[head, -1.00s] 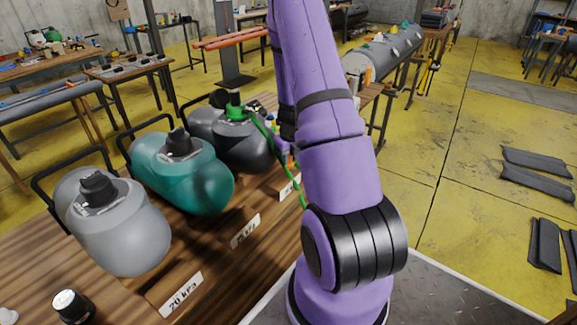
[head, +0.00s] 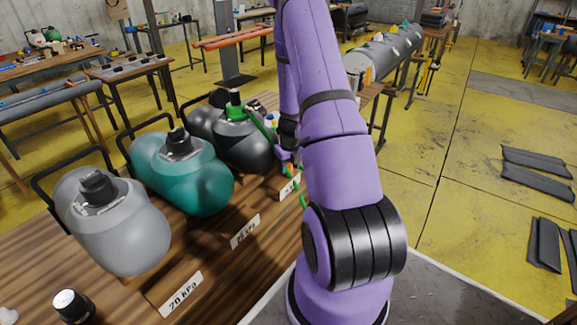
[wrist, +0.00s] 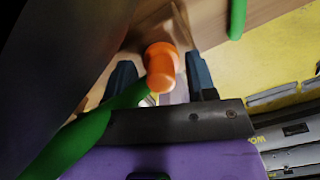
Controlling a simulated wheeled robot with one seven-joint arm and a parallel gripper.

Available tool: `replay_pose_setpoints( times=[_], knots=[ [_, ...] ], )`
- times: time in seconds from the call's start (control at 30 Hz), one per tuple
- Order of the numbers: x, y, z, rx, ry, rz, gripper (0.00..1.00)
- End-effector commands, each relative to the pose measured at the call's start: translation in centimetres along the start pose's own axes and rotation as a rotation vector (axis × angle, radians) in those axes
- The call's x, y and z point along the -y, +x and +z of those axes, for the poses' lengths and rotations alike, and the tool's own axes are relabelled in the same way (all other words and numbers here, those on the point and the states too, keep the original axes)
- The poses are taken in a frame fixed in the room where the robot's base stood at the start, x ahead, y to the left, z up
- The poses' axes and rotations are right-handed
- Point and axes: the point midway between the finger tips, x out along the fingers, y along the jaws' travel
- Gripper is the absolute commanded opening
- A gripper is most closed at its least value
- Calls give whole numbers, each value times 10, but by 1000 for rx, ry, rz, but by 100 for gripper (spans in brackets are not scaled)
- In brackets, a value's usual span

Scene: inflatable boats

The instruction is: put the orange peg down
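The orange peg (wrist: 160,66) shows in the wrist view as a short cylinder with a wider rounded end. It lies between the two blue-grey fingers of my gripper (wrist: 163,78). The fingers stand apart, with a gap on each side of the peg. A green hose (wrist: 75,140) reaches up to the peg's lower left; whether they are joined is unclear. In the head view a small orange spot, likely the peg (head: 290,171), shows beside my gripper (head: 286,160), low near the right black pump's label block. My purple arm hides part of this area.
Grey (head: 115,225), teal (head: 185,172) and black (head: 238,140) pumps stand in a row on the wooden bench (head: 60,265). Labelled wooden blocks (head: 245,232) stand in front of them. The green hose (head: 260,128) runs from the black pump toward my gripper.

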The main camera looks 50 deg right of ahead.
Motion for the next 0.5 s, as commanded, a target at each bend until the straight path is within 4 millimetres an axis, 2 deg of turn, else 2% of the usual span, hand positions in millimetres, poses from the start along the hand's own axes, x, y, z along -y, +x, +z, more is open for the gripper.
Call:
replay_pose_setpoints(
  times=[0.13, 0.27, 0.5],
  knots=[
    [0, -2, 0, 1, -1, 0, 52],
    [0, -13, 1, 1, -2, -2, 52],
    [0, -58, 2, 4, -3, -3, 52]
  ],
)
